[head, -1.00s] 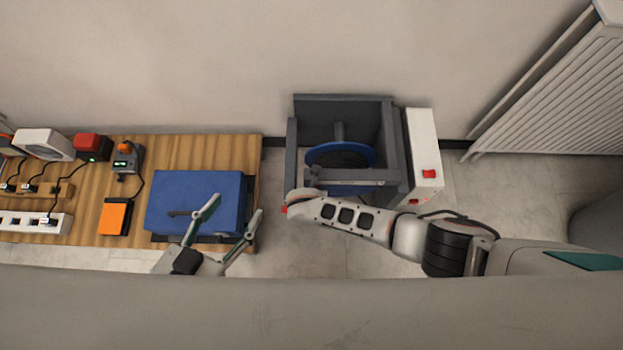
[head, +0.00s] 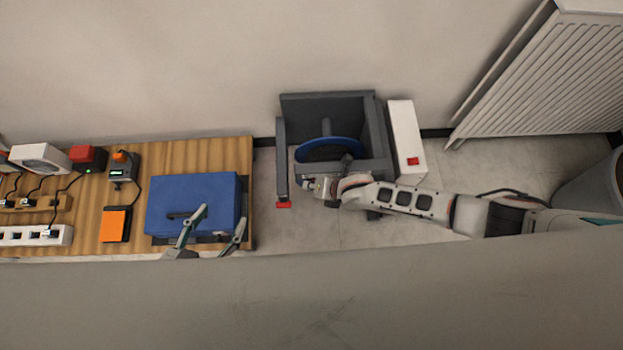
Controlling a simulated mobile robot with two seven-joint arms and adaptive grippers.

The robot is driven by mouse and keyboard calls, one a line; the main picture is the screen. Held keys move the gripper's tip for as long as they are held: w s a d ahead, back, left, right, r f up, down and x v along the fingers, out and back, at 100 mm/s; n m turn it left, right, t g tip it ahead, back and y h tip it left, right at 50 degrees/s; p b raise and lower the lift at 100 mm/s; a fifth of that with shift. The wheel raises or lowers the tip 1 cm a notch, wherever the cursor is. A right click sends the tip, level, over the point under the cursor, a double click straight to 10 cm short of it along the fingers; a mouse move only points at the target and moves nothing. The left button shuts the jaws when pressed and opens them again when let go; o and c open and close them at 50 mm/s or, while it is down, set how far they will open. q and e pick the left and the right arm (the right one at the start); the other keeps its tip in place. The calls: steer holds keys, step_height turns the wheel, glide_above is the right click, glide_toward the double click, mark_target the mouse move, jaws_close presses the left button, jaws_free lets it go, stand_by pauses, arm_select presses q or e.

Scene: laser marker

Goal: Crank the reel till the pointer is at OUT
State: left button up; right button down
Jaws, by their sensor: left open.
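The reel (head: 330,147) is a blue-rimmed wheel inside a dark grey frame (head: 376,130) by the wall. My right arm comes in from the right, and its gripper (head: 318,187) is low in front of the reel, by the frame's front opening. Its fingers are too small and covered to show whether they are open or touching a crank. My left gripper (head: 223,214) is open and empty over the front of a blue box, far left of the reel. I cannot make out the pointer or an OUT mark.
A white box with a red button (head: 413,161) adjoins the frame's right side. A red piece (head: 283,205) sits at its left front end. The wooden table (head: 85,185) holds the blue box (head: 200,195) and small devices. A radiator (head: 545,80) stands right.

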steer(key=shift+s+f, duration=0.1)
steer(key=shift+s, duration=0.1)
steer(key=c, duration=2)
jaws_free()
steer(key=shift+a, duration=0.1)
steer(key=shift+o, duration=0.4)
steer(key=shift+w, duration=0.1)
steer(key=v, duration=1.2)
